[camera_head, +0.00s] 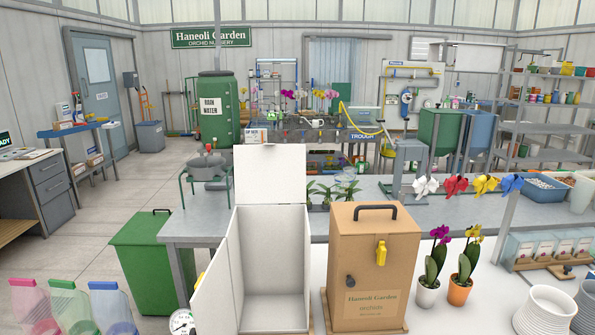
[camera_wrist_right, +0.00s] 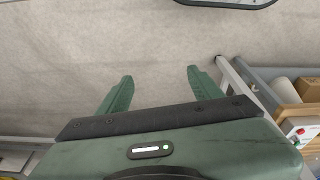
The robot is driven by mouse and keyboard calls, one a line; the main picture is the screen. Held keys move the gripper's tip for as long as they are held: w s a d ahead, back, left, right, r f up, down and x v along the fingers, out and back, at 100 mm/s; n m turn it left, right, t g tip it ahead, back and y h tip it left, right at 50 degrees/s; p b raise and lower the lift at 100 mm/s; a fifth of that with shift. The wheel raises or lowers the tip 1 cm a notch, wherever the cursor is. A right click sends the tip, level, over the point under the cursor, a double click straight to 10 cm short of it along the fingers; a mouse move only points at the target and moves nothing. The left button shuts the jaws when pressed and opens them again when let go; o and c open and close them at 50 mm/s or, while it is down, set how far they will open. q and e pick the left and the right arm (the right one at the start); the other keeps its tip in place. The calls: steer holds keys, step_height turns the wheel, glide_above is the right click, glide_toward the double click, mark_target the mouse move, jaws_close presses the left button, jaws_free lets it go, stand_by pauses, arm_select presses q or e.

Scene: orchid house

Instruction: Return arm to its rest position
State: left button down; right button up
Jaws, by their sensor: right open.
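My right gripper (camera_wrist_right: 160,74) shows in the right wrist view, with its two green fingers spread apart. Nothing is between the fingers; behind them is a plain pale grey surface. Neither of my arms nor grippers shows in the head view. My left gripper is not in view.
In the head view an open white box (camera_head: 273,262) and a closed brown carrier (camera_head: 373,262) stand in front. Two potted orchids (camera_head: 428,297) are right of the carrier, with stacked white pots (camera_head: 543,310) farther right. A green bin (camera_head: 150,262) stands left. A wooden box (camera_wrist_right: 308,88) shows in the wrist view.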

steer(key=s+d+f+g+b, duration=0.1)
steer(key=s+d+f, duration=0.2)
steer(key=s+f, duration=1.4)
steer(key=shift+f, duration=0.55)
